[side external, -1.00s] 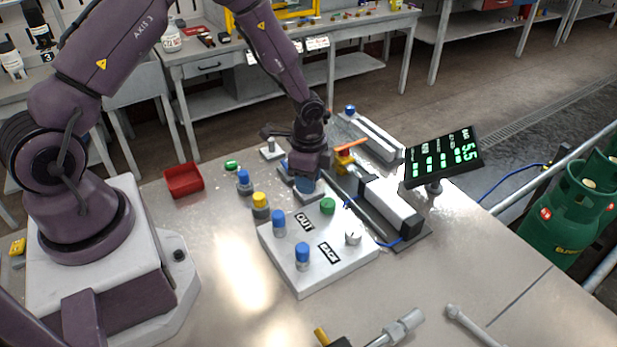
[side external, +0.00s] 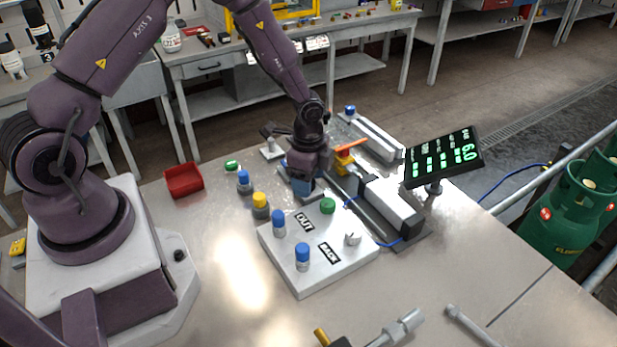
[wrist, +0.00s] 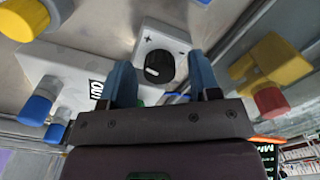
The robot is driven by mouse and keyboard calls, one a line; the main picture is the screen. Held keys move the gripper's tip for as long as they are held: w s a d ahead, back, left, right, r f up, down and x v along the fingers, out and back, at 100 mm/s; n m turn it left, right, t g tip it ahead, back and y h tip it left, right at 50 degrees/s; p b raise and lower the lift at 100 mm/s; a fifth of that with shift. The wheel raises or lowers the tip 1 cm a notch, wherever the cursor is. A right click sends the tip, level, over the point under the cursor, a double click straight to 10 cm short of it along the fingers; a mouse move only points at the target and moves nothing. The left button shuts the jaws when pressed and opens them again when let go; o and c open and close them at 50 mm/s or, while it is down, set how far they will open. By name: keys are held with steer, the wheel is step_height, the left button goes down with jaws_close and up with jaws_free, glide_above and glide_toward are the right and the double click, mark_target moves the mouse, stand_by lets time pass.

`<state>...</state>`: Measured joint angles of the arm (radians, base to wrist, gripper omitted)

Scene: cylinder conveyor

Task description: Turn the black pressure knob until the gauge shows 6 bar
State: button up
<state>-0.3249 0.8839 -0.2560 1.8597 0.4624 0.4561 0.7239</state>
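The black pressure knob (wrist: 159,68) sits on a grey block marked plus and minus in the wrist view. My gripper (wrist: 161,62) has two blue fingers, one on each side of the knob in that picture, with a visible gap on both sides. It is open and holds nothing. In the side view my gripper (side external: 301,190) points down at the block behind the white plate, and the knob is hidden there. The black gauge display (side external: 443,158) reads 6.0 in green digits at the right.
A white plate (side external: 318,278) with blue-capped posts, a green knob (side external: 327,205) and labels OUT and BACK stands in front. A cylinder on a rail (side external: 390,203) lies close on the right. A red tray (side external: 184,180) is at the left.

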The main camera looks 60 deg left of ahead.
step_height(320, 180, up, 13)
stand_by(0.7)
